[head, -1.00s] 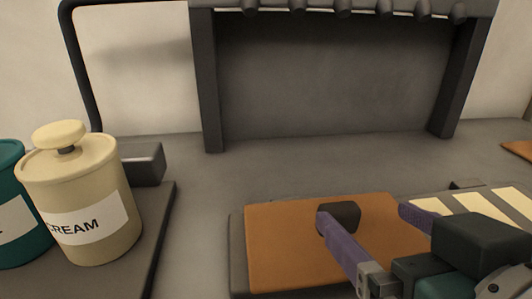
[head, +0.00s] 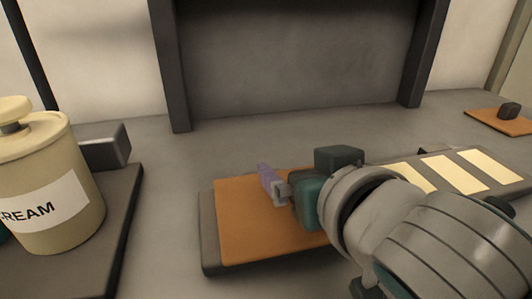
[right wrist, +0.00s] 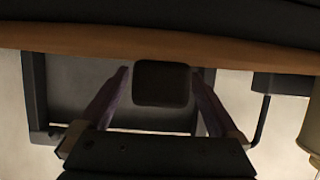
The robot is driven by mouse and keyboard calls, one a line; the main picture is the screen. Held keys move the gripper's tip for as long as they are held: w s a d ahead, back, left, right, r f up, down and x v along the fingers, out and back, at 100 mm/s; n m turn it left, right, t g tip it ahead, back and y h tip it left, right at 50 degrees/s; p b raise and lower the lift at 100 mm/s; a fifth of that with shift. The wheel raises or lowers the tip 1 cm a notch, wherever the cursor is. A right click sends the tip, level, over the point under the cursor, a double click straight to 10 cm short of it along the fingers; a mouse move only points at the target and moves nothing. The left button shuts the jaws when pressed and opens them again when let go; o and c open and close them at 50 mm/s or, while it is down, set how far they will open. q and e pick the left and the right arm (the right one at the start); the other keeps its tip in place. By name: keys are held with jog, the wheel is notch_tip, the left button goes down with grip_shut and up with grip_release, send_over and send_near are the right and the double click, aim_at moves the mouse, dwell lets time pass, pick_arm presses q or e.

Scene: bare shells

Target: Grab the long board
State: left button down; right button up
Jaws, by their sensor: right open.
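The long board (head: 210,262) lies on the grey counter, with an orange panel (head: 250,235) at its left and cream stripes (head: 443,172) at its right. My right gripper (head: 268,180) is over the orange panel, and its arm covers the middle of the board. In the right wrist view, its two purple fingers (right wrist: 163,74) are open, one on each side of the board's dark knob (right wrist: 162,88). Gaps show between the knob and both fingers. The knob is hidden in the head view. My left gripper is not in view.
A cream canister (head: 45,170) stands on a dark tray (head: 122,205) at the left. A smaller orange board (head: 485,119) with a dark knob (head: 509,110) lies at the far right. A dark-framed recess (head: 290,60) is behind. Counter between tray and board is clear.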

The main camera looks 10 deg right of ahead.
jog(key=shift+c, duration=0.3)
grip_shut()
dwell(0.4)
